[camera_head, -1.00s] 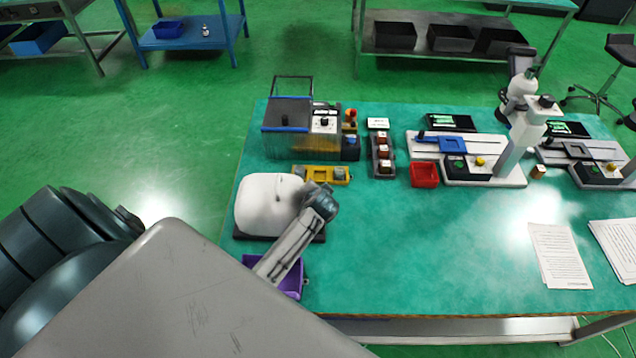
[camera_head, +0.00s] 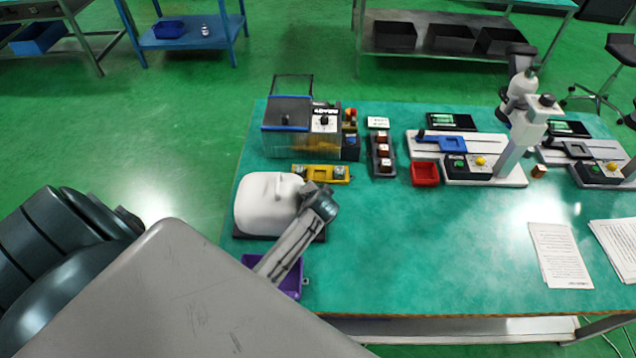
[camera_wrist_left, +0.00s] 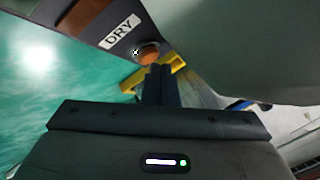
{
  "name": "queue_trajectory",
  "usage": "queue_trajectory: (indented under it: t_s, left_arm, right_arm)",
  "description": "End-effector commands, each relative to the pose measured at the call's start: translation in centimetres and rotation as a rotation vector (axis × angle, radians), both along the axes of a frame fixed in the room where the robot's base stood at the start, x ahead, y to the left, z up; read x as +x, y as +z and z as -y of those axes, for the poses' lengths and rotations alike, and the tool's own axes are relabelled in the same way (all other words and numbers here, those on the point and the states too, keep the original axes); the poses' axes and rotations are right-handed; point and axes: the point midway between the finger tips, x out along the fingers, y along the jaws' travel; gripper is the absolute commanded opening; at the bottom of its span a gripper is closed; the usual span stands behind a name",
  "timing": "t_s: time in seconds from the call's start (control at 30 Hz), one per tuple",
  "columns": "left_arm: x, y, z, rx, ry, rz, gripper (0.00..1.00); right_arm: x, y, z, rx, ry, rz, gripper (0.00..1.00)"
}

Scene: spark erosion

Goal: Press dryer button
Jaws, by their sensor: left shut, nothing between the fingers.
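The white dryer (camera_head: 265,204) stands on a dark base at the left front of the green table. In the left wrist view, the dryer's base carries a white DRY label (camera_wrist_left: 120,31) with a round orange-brown button (camera_wrist_left: 148,54) beside it. My left gripper (camera_wrist_left: 160,70) is shut and empty, its fingertips just below the button in the picture. I cannot tell whether they touch it. In the head view my left wrist is at the dryer's right side and hides the button and the fingers. My right gripper is not in view.
A purple tray (camera_head: 291,284) lies partly under my left arm. A yellow fixture (camera_head: 321,174) sits just behind the dryer, with a clear tank (camera_head: 287,140) beyond. A red bin (camera_head: 424,174) and a white microscope-like stand (camera_head: 513,149) are further right. The middle front of the table is clear.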

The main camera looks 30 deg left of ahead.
Motion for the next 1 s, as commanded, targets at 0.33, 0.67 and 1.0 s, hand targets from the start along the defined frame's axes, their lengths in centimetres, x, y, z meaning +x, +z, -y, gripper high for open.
queue_trajectory:
  t_s: [0.33, 0.67, 1.0]
  left_arm:
    - [0.02, -0.02, 0.01, -0.001, 0.001, 0.000, 0.00]
    - [0.02, -0.41, 0.01, -0.001, 0.001, 0.000, 0.00]
    - [0.00, -0.84, 0.02, -0.001, 0.001, 0.000, 0.00]
  right_arm:
    - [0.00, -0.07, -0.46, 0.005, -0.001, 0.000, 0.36]
    - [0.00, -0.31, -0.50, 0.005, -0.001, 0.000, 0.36]
    - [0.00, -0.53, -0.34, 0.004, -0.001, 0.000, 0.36]
